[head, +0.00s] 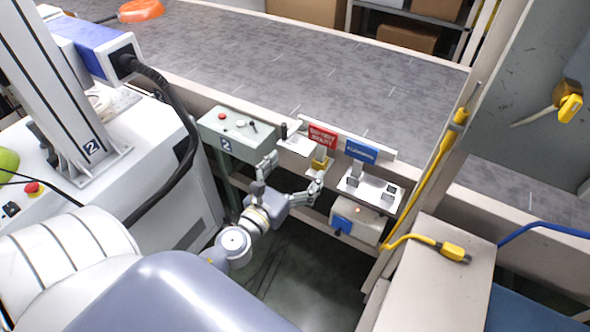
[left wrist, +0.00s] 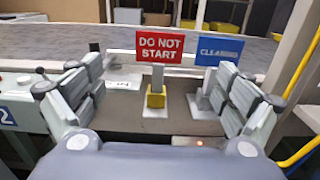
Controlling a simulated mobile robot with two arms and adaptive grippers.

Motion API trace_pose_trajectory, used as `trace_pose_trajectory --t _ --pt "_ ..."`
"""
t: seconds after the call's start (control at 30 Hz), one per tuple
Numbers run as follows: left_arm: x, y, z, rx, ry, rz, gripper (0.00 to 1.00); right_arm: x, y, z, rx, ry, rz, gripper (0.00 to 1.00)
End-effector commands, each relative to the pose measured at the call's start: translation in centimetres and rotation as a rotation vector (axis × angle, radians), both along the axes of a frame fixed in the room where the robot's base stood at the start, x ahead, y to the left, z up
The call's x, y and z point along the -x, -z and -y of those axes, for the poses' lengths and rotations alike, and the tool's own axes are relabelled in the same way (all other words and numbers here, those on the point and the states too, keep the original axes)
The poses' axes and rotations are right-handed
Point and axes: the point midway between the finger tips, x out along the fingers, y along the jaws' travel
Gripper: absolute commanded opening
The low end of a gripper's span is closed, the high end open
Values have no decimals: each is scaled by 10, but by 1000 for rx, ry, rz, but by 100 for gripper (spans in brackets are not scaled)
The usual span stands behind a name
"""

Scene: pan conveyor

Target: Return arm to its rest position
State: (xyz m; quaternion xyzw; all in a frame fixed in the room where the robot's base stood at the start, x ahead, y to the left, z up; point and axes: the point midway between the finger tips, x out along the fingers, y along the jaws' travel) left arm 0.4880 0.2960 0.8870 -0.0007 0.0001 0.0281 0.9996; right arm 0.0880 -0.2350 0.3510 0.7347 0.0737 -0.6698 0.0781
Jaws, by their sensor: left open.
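My left gripper (head: 291,176) is open and empty in front of the conveyor rail. Its two fingers also show at either side of the left wrist view (left wrist: 158,92). A red "DO NOT START" sign (head: 322,135) stands upright on a yellow base beyond the fingers, and it appears between them in the left wrist view (left wrist: 160,46). A blue sign (head: 361,151) stands just to its right, and it also shows in the left wrist view (left wrist: 219,50). I see a gap between the fingers and the signs. My right gripper is not in view.
A green control box (head: 227,140) marked 2 stands left of the gripper. A white box with a blue switch (head: 356,222) hangs below the rail at right. The grey conveyor (head: 300,60) runs behind. A yellow cable (head: 425,185) and a beige cabinet (head: 430,275) stand right.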

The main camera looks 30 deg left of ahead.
Motion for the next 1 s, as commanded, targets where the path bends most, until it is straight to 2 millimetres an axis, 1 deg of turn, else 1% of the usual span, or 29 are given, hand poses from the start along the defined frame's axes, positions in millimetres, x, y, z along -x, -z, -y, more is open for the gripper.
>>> trace_pose_trajectory --t 0.13,0.57,0.67,0.77,0.83,0.87,0.9,0.97,1.0 --pt "3 0 0 -2 0 0 94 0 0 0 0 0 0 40" --pt "3 0 0 -2 0 0 94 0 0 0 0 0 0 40" --pt "3 3 0 9 -1 -6 94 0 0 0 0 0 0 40" --pt "3 24 -2 84 -12 -42 94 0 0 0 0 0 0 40" --pt "4 54 -5 193 -31 -91 94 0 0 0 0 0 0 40" --pt "6 70 -6 253 -43 -118 94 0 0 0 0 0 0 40" --pt "9 94 -7 344 -64 -157 94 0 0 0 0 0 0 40" --pt "16 132 -8 492 -106 -218 94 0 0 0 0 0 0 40" --pt "22 158 -9 594 -141 -256 94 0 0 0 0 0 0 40"
